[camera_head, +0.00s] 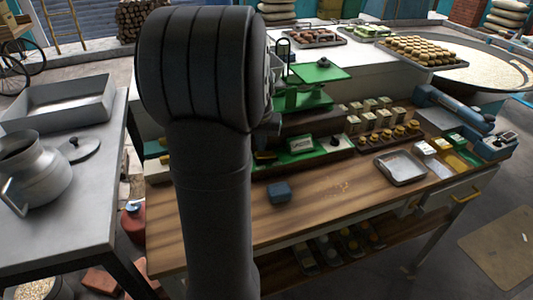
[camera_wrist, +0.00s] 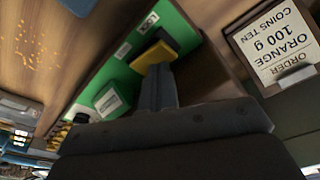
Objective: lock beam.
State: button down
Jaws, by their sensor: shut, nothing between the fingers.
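A green balance scale stands on the wooden bench, with its upper pan (camera_head: 320,72) raised and its green base (camera_head: 312,152) below. In the wrist view the green base (camera_wrist: 123,62) runs diagonally and carries a white label. A yellow and black piece (camera_wrist: 181,35) sits on that base; I cannot tell whether it is the beam lock. My gripper (camera_wrist: 158,68) is shut and empty, its fingertips right at the yellow part; I cannot tell whether they touch. In the head view my own arm hides the gripper and the left of the scale. The beam itself cannot be made out.
An order card (camera_wrist: 280,42) reading orange 100 g stands beside the base. A metal tray (camera_head: 400,167) and several weights (camera_head: 385,136) are to the right. The front bench top is mostly clear.

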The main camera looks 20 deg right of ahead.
jog(key=shift+f, duration=0.9)
jog(key=shift+r, duration=3.55)
jog(key=shift+f, duration=0.1)
notch_tip(320, 180, down, 7)
jog(key=shift+r, duration=0.1)
jog(key=shift+r, duration=0.1)
notch_tip(320, 180, up, 9)
jog(key=shift+r, duration=0.1)
